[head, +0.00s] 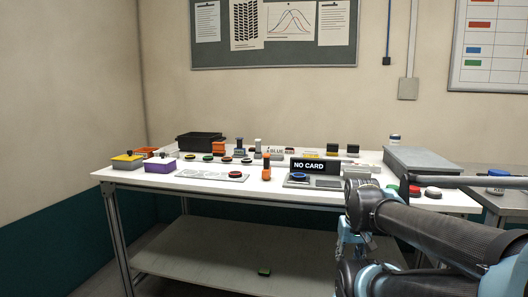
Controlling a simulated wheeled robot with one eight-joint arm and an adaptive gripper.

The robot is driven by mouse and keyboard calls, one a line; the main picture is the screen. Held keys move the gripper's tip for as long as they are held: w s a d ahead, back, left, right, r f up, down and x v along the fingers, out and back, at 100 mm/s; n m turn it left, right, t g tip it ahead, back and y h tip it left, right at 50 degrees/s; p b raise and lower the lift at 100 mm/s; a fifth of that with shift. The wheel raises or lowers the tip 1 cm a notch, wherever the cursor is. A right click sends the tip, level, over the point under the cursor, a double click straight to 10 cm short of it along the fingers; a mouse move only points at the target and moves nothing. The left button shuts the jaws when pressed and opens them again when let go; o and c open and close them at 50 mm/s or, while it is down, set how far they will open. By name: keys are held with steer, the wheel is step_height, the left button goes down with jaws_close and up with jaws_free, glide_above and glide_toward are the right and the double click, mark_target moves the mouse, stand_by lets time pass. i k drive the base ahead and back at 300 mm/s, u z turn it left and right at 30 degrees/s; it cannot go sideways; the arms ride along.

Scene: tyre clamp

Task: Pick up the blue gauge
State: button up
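Several small items stand on the white table (150,182), too small for me to tell for certain which is the blue gauge. A round blue piece (298,176) sits on a grey base in front of a black "NO CARD" sign (315,166). A small label reading "BLUE" (276,150) stands farther back, near small upright pieces. My arm comes in from the lower right. Its light-blue end parts, seemingly my gripper (348,236), show in front of the table's near edge, apart from the items. Its fingers are not clear.
A black bin (200,141) stands at the back left, with yellow (127,161) and purple (160,165) boxes nearer. An orange upright piece (266,168) stands mid-table. A grey case (427,160) is at the right.

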mark_target(239, 151)
steer(key=z, duration=1.85)
steer(key=k, duration=1.5)
steer(key=u, duration=2)
steer(key=i, duration=1)
